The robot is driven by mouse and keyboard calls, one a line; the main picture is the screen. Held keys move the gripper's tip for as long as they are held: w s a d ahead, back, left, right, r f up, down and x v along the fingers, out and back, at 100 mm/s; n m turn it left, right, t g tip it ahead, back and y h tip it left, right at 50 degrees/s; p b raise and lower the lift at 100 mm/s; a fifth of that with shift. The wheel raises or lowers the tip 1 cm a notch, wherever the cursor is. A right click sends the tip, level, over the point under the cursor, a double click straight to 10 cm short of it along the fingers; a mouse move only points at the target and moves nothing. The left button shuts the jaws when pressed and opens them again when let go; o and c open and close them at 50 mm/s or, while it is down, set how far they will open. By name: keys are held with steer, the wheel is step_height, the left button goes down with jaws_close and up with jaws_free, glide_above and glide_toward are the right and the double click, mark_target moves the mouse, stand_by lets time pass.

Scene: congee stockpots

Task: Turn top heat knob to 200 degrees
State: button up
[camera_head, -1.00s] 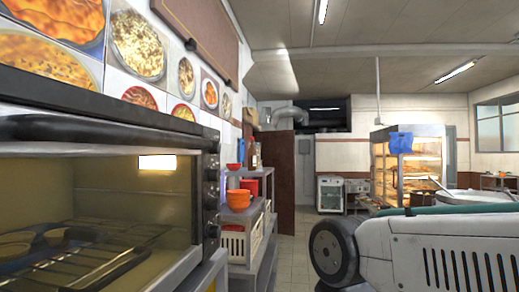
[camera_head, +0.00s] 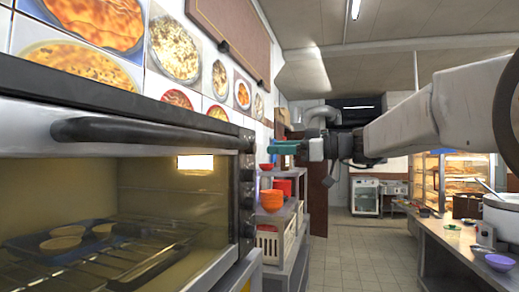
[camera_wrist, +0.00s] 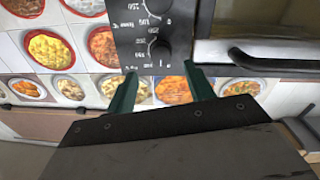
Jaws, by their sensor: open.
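The oven (camera_head: 110,105) stands at the left in the head view, with a column of dark knobs on its right front panel. The top heat knob (camera_head: 247,145) is near the panel's upper end. My gripper (camera_head: 275,147) is level with it, just to its right, with green fingers pointing at the panel. In the wrist view the panel appears upside down. What looks like the top knob (camera_wrist: 160,52) lies just beyond and between my open green fingertips (camera_wrist: 159,69), apparently apart from them. A second knob (camera_wrist: 158,6) is at the picture's top edge. The pointer setting is too small to read.
The oven's handle (camera_head: 140,132) sticks out along its door. A shelf (camera_head: 290,235) with orange bowls (camera_head: 271,200) stands beyond the oven. A counter (camera_head: 455,255) with a pot is at the right. The tiled floor between is clear.

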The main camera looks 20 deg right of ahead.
mark_target(255, 148)
steer(key=x, duration=0.5)
steer(key=shift+w+a, duration=0.15)
steer(key=shift+a, duration=0.15)
steer(key=c, duration=1)
